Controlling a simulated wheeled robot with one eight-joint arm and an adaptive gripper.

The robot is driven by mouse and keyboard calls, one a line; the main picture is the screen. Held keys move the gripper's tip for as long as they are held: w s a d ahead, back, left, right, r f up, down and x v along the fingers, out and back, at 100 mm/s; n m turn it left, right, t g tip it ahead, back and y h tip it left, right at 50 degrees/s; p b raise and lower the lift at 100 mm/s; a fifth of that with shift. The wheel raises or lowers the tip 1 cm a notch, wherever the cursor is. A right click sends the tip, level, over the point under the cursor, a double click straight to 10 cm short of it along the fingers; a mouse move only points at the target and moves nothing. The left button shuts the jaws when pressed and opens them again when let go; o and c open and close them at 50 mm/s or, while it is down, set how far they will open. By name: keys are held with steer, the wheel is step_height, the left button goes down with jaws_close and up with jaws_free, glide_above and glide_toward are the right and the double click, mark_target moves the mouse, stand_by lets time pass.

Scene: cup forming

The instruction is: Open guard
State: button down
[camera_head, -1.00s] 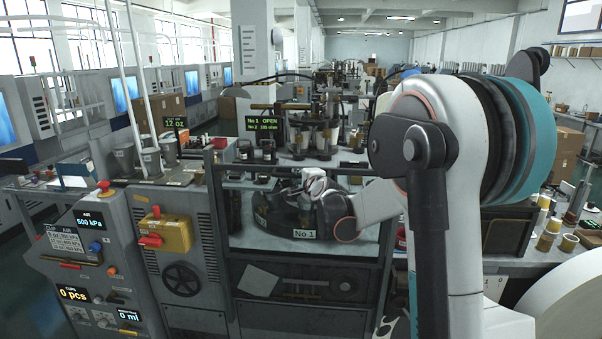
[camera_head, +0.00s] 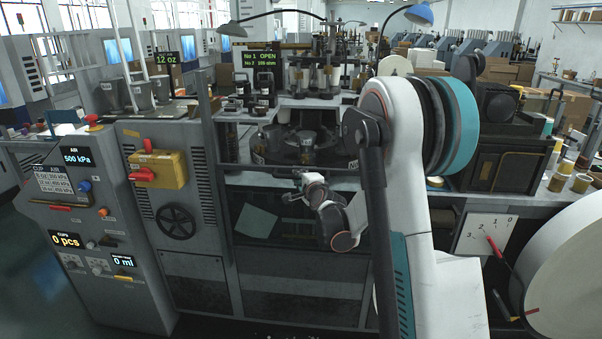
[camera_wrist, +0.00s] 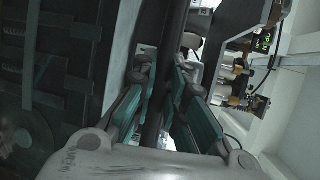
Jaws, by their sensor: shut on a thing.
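The guard is a dark-framed panel at the front of the cup machine; its horizontal bar (camera_head: 262,168) crosses below the turntable with the dark tooling (camera_head: 305,145). My gripper (camera_head: 300,188) is in front of the machine, low on the guard's front, at the end of my white arm. In the wrist view, my gripper's teal-padded fingers (camera_wrist: 165,85) lie on both sides of a dark bar (camera_wrist: 176,35) and are shut on it. The bar appears to be part of the guard; its exact contact is small in the head view.
A big pale roll (camera_head: 570,250) and a numbered scale plate (camera_head: 485,238) are at right. Lamps hang above the machine. Floor is free at far left.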

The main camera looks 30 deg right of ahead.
steer(key=shift+f, duration=0.6)
steer(key=c, duration=1.6)
jaws_free()
steer(key=v, duration=1.2)
steer(key=shift+a+r, duration=0.1)
